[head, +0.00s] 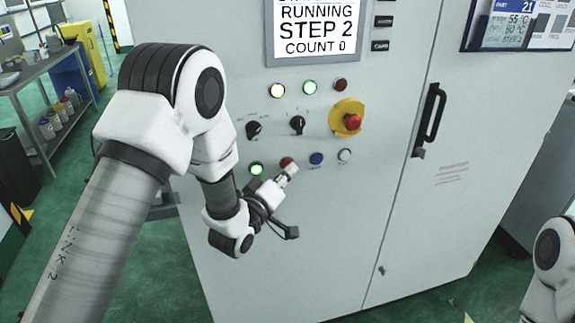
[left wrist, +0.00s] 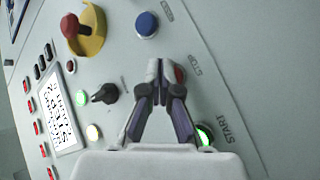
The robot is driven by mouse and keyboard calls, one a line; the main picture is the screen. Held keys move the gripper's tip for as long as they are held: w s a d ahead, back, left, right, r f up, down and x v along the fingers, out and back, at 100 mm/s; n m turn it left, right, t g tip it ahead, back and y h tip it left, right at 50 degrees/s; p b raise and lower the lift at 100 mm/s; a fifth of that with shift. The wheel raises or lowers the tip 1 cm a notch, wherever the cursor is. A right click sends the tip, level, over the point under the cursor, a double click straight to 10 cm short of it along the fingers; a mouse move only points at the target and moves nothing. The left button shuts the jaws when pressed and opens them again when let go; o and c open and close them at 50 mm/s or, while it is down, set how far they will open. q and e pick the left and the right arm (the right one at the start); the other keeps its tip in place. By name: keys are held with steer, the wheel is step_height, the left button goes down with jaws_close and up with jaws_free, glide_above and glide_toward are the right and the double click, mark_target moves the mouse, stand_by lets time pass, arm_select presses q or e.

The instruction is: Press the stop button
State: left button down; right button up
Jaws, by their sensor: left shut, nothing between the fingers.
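The red stop button (head: 286,161) is in the lower row of the grey cabinet's panel, between the lit green start button (head: 257,169) and a blue button (head: 316,158). My left gripper (head: 291,169) is shut and empty, its tips in front of the stop button and partly hiding it. In the left wrist view the shut fingertips (left wrist: 160,66) are beside a sliver of the red stop button (left wrist: 180,73), near the STOP label. I cannot tell whether the tips touch it. My right gripper is out of view.
A red mushroom button on a yellow base (head: 347,118), two black knobs (head: 297,124) and a white button (head: 344,155) are close by. The display (head: 315,28) reads RUNNING STEP 2, COUNT 0. A black door handle (head: 429,117) juts out to the right.

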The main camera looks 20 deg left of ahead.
arm_select(q)
steer(key=shift+w+a, duration=0.1)
steer(key=shift+w, duration=0.15)
stand_by(0.5)
steer(key=shift+s+d, duration=0.45)
steer(key=shift+s, duration=0.3)
steer(key=s+d, duration=0.1)
steer(key=s, duration=0.1)
steer(key=s+d+b, duration=0.1)
steer(key=s, duration=0.1)
steer(key=shift+d, duration=0.4)
stand_by(0.4)
